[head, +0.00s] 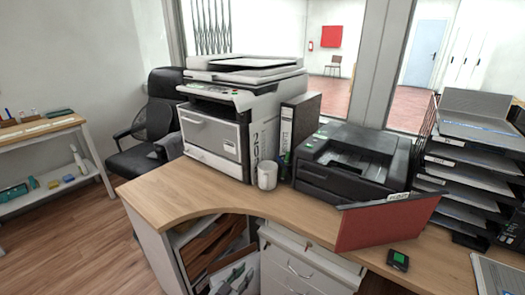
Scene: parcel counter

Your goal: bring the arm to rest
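What shows of my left gripper (236,279) is a small grey shape low in the head view, at the bottom edge. It is in front of the open shelf compartment under the counter, below the counter top. Its fingers are small and blend with the grey and white things behind, so I cannot tell whether they are apart or together. I see nothing clearly held in it. My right gripper is not in view.
The wooden counter (190,195) carries a copier (225,125), a white mug (267,175), a black printer (350,160) and paper trays (465,180). A red folder (385,222) and a small black device (398,260) are at the front right. Floor (90,240) is clear at left.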

